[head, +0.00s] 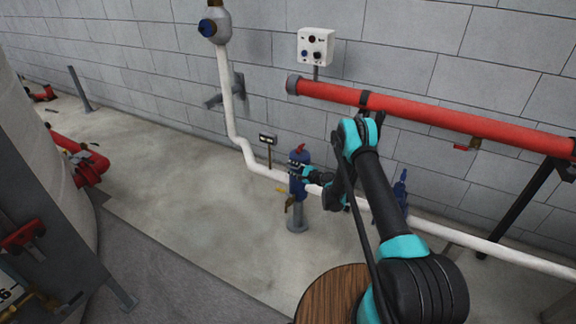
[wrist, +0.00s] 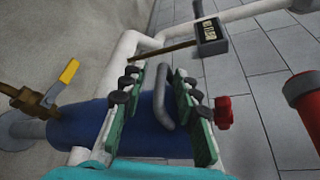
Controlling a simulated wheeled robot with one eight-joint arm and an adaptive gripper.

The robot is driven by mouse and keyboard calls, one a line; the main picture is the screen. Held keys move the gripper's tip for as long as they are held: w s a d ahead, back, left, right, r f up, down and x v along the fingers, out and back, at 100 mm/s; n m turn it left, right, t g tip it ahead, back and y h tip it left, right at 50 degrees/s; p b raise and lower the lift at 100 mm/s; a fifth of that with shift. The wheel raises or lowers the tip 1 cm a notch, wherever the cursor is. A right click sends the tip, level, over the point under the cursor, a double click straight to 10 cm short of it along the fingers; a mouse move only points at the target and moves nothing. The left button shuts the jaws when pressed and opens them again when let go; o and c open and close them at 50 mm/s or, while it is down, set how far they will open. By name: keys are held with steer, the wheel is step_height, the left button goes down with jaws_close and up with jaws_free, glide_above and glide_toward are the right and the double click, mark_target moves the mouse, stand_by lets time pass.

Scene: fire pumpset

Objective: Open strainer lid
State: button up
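The strainer (head: 298,185) is a blue upright body on the white pipe, with a red knob on top. In the wrist view the blue strainer body (wrist: 85,128) lies sideways across the picture. A grey bar handle (wrist: 163,100), apparently the lid's, stands out from it, with the red knob (wrist: 223,112) to its right. My gripper (head: 309,173) is at the strainer's right side in the head view. In the wrist view my gripper (wrist: 158,72) has its green fingers apart, one on either side of the handle. Contact with the handle cannot be told.
The white pipe (head: 258,166) runs along the wall. A small sign (wrist: 212,35) stands on a post behind the strainer. A yellow-handled valve (wrist: 68,72) sits beside the strainer. A thick red pipe (head: 430,115) runs above, and a round wooden top (head: 325,295) is in front.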

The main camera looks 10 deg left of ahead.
steer(key=shift+a, duration=0.15)
jaws_close()
stand_by(0.4)
